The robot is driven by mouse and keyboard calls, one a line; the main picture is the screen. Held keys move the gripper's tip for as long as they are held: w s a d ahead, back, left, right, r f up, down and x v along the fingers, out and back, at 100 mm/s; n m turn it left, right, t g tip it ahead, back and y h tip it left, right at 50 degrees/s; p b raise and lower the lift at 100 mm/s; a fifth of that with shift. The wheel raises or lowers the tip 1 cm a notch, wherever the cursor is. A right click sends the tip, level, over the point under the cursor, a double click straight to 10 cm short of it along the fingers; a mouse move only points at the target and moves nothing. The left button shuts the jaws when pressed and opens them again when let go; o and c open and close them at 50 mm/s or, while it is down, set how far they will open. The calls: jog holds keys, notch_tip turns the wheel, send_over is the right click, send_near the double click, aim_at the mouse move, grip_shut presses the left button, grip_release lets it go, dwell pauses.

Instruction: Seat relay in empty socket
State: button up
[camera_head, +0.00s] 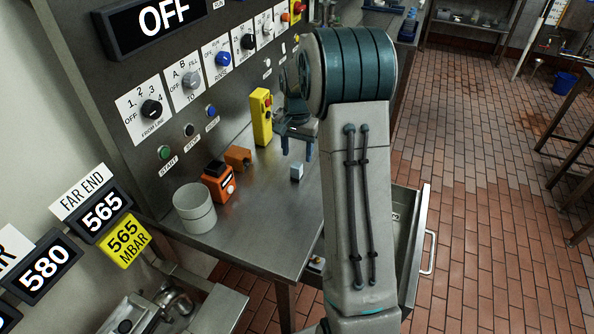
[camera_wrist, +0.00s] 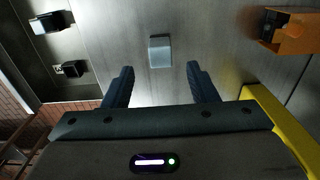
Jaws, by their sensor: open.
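A small pale grey-blue block (camera_head: 296,170), which looks like the relay, stands loose on the steel bench. In the wrist view the block (camera_wrist: 160,50) lies just beyond the fingertips, about centred between them. My gripper (camera_head: 297,149) is open and empty above the bench, with its two blue fingers (camera_wrist: 160,72) apart on either side of the block's line. I cannot tell which fixture holds the empty socket. An orange housing (camera_head: 238,158) with a dark top part shows at the upper right of the wrist view (camera_wrist: 292,42).
A second orange box with a black top (camera_head: 219,182) and a white cylindrical pot (camera_head: 194,208) stand on the bench's left. A yellow control box (camera_head: 261,117) stands close behind my gripper. Two black items (camera_wrist: 47,22) lie left in the wrist view. A drawer (camera_head: 420,230) is open at right.

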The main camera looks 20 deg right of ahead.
aim_at(297, 165)
jog(key=shift+a+f+p, duration=0.1)
jog(key=shift+f+p, duration=0.65)
jog(key=shift+f, duration=2.35)
grip_shut()
jog(key=shift+r, duration=0.1)
notch_tip(297, 165, up, 4)
jog(key=shift+r+b, duration=0.1)
jog(key=shift+b, duration=0.6)
jog(key=w+d+r, duration=0.6)
jog(key=w+d, duration=0.2)
jog(key=shift+w+r+b, duration=0.25)
jog(key=shift+r+b, duration=0.05)
jog(key=shift+b, duration=0.05)
